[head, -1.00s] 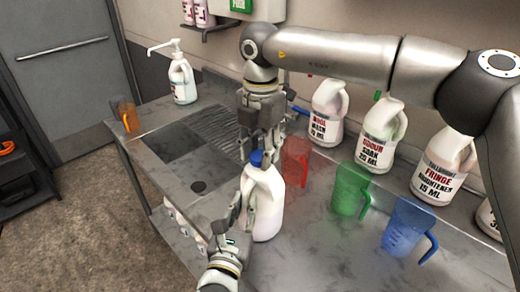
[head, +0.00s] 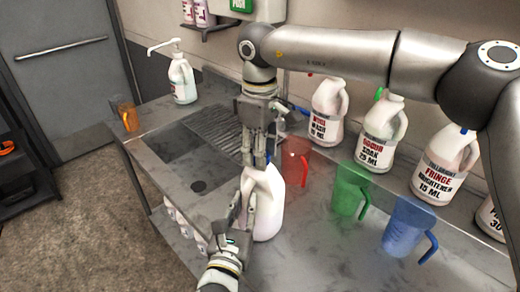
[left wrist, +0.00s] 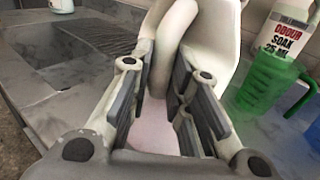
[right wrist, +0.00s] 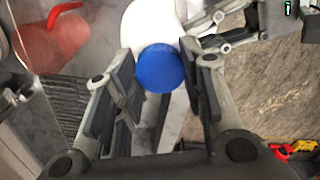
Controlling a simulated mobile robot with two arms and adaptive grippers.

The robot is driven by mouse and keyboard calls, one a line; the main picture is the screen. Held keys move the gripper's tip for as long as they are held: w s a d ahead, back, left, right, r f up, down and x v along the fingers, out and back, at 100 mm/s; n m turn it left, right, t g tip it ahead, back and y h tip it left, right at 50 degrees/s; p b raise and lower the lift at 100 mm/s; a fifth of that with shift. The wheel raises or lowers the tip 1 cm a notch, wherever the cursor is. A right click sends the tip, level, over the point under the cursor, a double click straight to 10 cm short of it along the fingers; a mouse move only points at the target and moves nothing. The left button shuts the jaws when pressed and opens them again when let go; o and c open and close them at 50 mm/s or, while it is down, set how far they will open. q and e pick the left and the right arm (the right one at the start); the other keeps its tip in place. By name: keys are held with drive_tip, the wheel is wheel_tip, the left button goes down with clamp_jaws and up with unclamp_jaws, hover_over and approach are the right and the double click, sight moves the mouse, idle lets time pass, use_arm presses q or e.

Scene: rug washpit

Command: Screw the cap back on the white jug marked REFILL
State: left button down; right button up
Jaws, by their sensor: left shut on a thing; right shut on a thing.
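The white jug (head: 267,205) stands on the steel counter, its marking not readable from here. My left gripper (head: 242,208) is shut on its handle, which runs between the fingers in the left wrist view (left wrist: 174,50). My right gripper (head: 255,160) points straight down at the jug's top and is shut on the blue cap (right wrist: 160,68). The cap sits over the jug's mouth in the right wrist view; how far it is threaded cannot be told. In the head view my right fingers hide the cap.
Red (head: 296,160), green (head: 348,190) and blue (head: 404,228) measuring jugs stand close on the right. Several labelled white jugs line the wall, including ODOUR SOAK (head: 379,135). A sink (head: 185,160) lies left, with a pump bottle (head: 182,80) behind and an orange cup (head: 127,115) at the far left.

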drive_tip(key=o, duration=0.7)
drive_tip(key=shift+r, duration=0.1)
drive_tip(key=shift+r, duration=2.2)
drive_tip(key=shift+c, duration=0.4)
